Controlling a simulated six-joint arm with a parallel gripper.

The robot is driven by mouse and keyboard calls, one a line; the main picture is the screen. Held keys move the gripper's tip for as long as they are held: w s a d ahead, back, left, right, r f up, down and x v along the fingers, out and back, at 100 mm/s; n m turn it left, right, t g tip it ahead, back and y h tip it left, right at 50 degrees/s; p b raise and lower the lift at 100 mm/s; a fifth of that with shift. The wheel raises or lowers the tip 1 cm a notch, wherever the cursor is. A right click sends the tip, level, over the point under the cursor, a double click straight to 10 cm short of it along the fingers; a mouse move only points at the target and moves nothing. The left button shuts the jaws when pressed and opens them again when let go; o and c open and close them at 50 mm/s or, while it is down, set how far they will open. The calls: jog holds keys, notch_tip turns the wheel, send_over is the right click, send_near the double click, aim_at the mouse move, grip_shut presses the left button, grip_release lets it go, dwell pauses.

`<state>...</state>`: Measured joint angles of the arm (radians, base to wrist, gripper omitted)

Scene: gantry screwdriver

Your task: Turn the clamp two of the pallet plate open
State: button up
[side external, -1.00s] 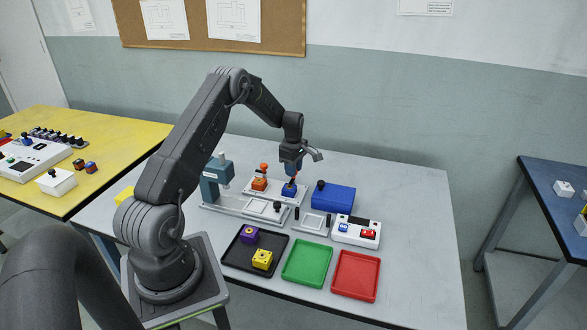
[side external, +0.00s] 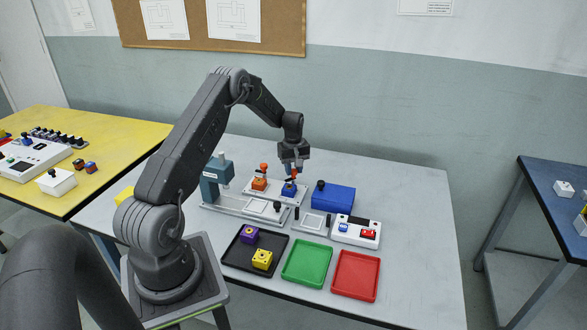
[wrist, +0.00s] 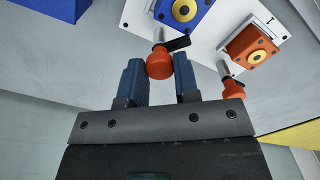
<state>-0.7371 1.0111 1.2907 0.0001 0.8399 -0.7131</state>
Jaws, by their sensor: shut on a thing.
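The white pallet plate (side external: 273,194) holds an orange block (side external: 260,184) and a blue block (side external: 289,190), each with a yellow ring on top. A clamp with an orange knob stands beside each block. My gripper (side external: 293,172) is over the blue block's side of the plate. In the wrist view its blue-grey fingers (wrist: 160,80) are shut on the orange knob (wrist: 160,64) of the clamp beside the blue block (wrist: 188,14). A dark clamp arm (wrist: 178,44) shows just beyond the knob. The other orange knob (wrist: 231,88) stands free by the orange block (wrist: 255,45).
A teal press (side external: 215,180) stands left of the plate and a blue box (side external: 333,196) right of it. In front are a white button box (side external: 356,231) and black (side external: 238,266), green (side external: 307,262) and red (side external: 355,275) trays. The table's far right is clear.

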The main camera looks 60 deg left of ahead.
aim_at(294, 170)
jog(key=m, duration=0.5)
jog(key=shift+m, duration=2.5)
jog(key=o, duration=0.9)
jog(key=shift+r, duration=0.1)
notch_tip(294, 170, up, 14)
jog(key=shift+f, duration=0.15)
